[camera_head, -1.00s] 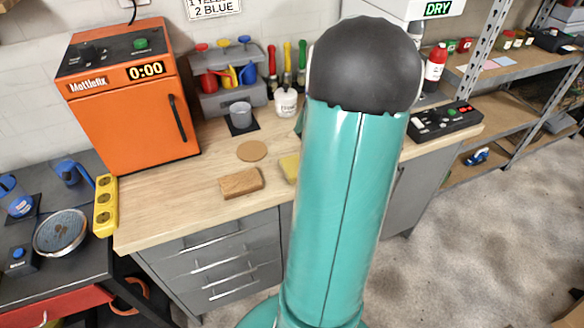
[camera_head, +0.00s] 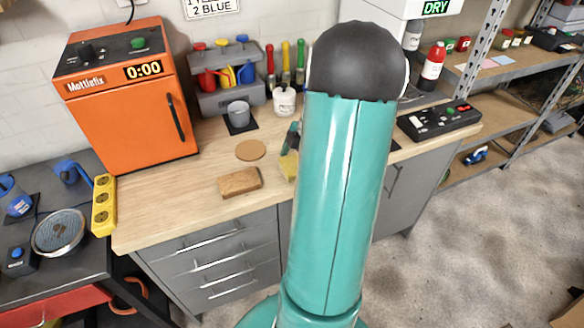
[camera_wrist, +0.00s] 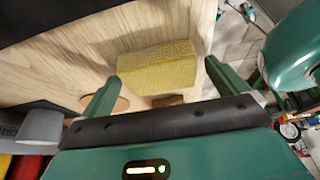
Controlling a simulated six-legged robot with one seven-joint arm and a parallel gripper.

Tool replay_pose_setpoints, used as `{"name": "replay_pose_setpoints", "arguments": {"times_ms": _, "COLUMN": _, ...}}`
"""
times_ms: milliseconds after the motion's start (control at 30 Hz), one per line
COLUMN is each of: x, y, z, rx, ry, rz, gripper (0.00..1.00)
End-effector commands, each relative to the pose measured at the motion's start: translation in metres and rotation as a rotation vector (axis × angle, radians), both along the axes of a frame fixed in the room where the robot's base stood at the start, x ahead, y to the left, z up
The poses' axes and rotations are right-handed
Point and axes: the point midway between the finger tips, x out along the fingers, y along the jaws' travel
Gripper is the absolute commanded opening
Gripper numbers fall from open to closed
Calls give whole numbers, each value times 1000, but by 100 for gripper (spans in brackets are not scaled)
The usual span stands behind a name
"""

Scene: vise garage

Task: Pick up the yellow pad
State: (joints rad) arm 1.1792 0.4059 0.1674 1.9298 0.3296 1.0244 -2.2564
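The yellow pad (camera_wrist: 157,66) lies on the light wooden worktop (camera_wrist: 60,60). In the wrist view it sits ahead of and between the two green fingers of my gripper (camera_wrist: 162,80). The fingers are spread wide, and I see no contact with the pad. In the head view the pad (camera_head: 288,167) is partly hidden behind my teal arm. A small dark green part of my gripper (camera_head: 290,138) shows just above it there.
A brown wooden block (camera_head: 240,182) and a round cork coaster (camera_head: 250,150) lie left of the pad. A grey cup (camera_head: 239,114) and a white bottle (camera_head: 284,101) stand behind. A black control box (camera_head: 440,121) is to the right. The front left worktop is clear.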

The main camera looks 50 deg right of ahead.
Motion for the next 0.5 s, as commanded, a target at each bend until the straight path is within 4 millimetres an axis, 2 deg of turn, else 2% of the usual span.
{"name": "replay_pose_setpoints", "arguments": {"times_ms": 33, "x": 0, "y": 0, "z": 0, "rx": 0, "ry": 0, "rz": 0, "gripper": 88}}
{"name": "replay_pose_setpoints", "arguments": {"times_ms": 200, "x": 0, "y": 0, "z": 0, "rx": 0, "ry": 0, "rz": 0, "gripper": 55}}
{"name": "replay_pose_setpoints", "arguments": {"times_ms": 500, "x": 0, "y": 0, "z": 1, "rx": -1, "ry": 0, "rz": 0, "gripper": 55}}
